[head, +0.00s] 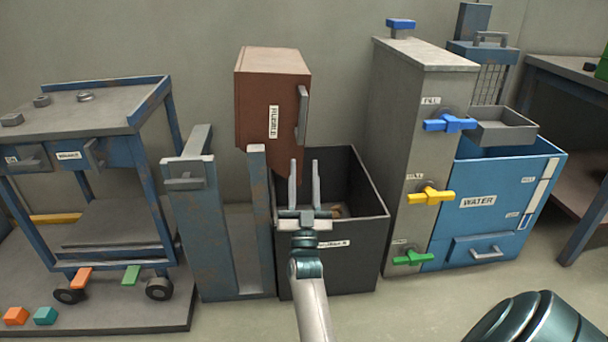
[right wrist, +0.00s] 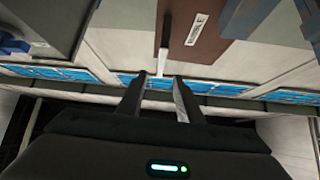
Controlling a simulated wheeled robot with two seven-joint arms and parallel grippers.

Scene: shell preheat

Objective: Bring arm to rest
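My right gripper (head: 304,168) is in the middle of the head view, its two fingers pointing up and apart with nothing between them. It appears in front of the black open bin (head: 367,235), below and close to the handle (head: 302,114) of the brown box (head: 260,90). In the right wrist view the open fingers (right wrist: 160,78) also show a gap, and the pale handle (right wrist: 164,48) and brown box (right wrist: 190,30) lie beyond the tips. I cannot tell the exact distance. My left gripper is not in view.
A blue-framed cart (head: 108,112) stands at the left, beside a blue-grey stand (head: 205,225). A grey cabinet (head: 400,110) with blue, yellow and green valve handles and a blue water tank (head: 480,180) stand right. Open floor (head: 430,300) lies in front.

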